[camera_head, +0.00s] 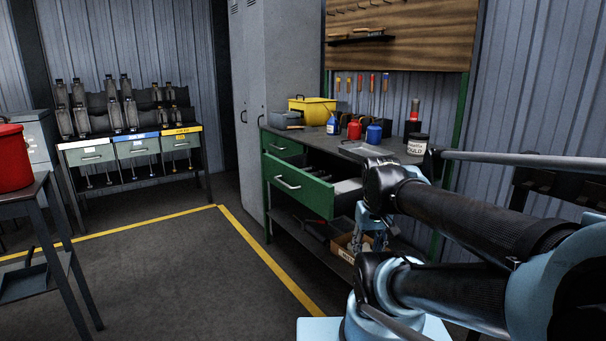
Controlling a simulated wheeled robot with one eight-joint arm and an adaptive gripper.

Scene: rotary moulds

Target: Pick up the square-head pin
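I cannot make out a square-head pin anywhere in this view. The green workbench has an open drawer (296,187) with dark, unclear items inside. Part of the drawer is hidden behind my arm. My arm's dark and light-blue links fill the right side of the picture. I cannot make out my gripper's fingers among them.
On the workbench stand a yellow bin (313,111), a red mug (354,130), a blue mug (374,134) and a labelled jar (417,145). A rack (135,148) with several drawers stands at the back left. A red pot (14,160) stands on the left table. The floor between is clear.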

